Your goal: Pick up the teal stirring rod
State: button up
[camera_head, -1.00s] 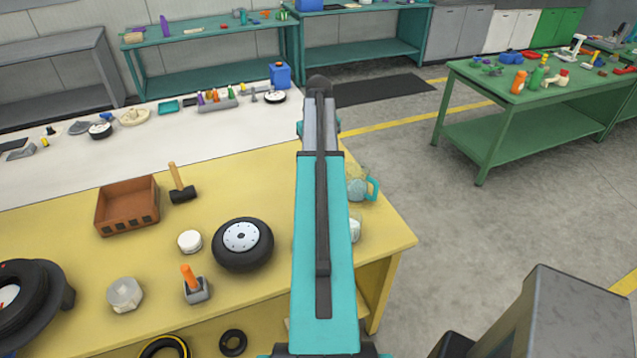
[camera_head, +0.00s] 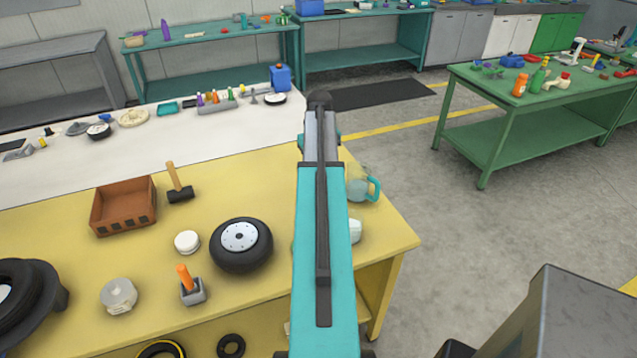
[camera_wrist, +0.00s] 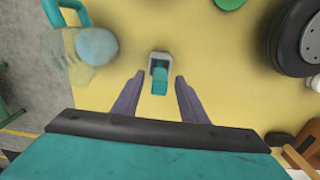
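The teal stirring rod (camera_wrist: 160,82) stands in a small grey holder (camera_wrist: 158,56) on the yellow table, seen nearly end-on in the wrist view. My gripper (camera_wrist: 158,78) is open, with one grey-purple finger on each side of the rod in the picture. Gaps show between the rod and both fingers, and I cannot tell how far above the rod the fingertips are. In the head view my arm covers the rod, its holder and the fingers.
A clear pitcher with a teal handle (camera_head: 362,187) stands on the yellow table (camera_head: 120,250) near its right edge, close to my arm. A tyre (camera_head: 241,246), a mallet (camera_head: 179,185), a brown bin (camera_head: 123,206) and an orange-handled tool (camera_head: 190,285) lie to the left.

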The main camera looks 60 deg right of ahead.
jog(key=shift+c, duration=0.4)
grip_shut()
jog(key=shift+r, duration=0.15)
notch_tip(320, 180, up, 9)
jog(key=b, duration=0.3)
jog(key=shift+f, duration=0.2)
jog(key=shift+r, duration=0.55)
